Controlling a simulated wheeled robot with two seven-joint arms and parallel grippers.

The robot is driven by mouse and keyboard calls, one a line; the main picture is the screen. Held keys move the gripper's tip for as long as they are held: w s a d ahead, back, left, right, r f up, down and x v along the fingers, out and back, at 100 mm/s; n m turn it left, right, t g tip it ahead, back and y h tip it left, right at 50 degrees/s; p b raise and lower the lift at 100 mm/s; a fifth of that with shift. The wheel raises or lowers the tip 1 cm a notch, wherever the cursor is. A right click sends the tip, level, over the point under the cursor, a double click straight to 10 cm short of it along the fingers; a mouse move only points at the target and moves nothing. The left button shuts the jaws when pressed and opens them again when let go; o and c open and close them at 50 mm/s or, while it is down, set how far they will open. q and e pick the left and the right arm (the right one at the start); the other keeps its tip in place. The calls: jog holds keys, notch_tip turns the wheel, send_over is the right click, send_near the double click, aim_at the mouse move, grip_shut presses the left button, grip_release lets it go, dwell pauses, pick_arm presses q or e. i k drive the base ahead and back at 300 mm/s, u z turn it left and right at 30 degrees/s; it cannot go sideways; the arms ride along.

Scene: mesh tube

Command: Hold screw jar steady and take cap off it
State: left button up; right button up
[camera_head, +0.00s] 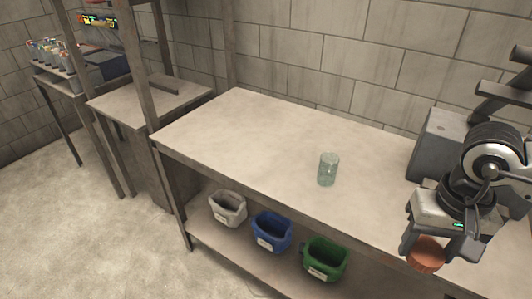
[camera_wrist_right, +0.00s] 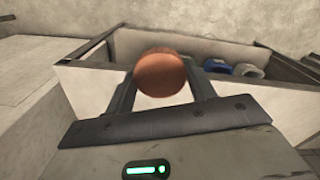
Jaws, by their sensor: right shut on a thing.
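The screw jar (camera_head: 328,169) is clear, greenish glass and stands upright on the table, with no cap on it. My right gripper (camera_head: 424,250) is at the table's front edge on the right, well apart from the jar. It is shut on the round, copper-brown cap (camera_head: 427,255). In the right wrist view the cap (camera_wrist_right: 161,73) sits between the two fingers. My left gripper is in neither view.
The pale table (camera_head: 240,125) is mostly bare around the jar. A grey box-shaped thing (camera_head: 436,145) stands at its right. White (camera_head: 228,207), blue (camera_head: 271,232) and green (camera_head: 325,259) bins stand on the shelf below. A smaller table (camera_head: 140,104) stands at the left.

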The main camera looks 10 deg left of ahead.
aim_at(328, 168)
jog(key=u, duration=0.4)
jog(key=k, duration=0.5)
jog(key=u, duration=1.15)
jog(key=i, duration=1.3)
jog(key=z, duration=0.9)
jog(key=i, duration=0.85)
jog(key=z, duration=0.8)
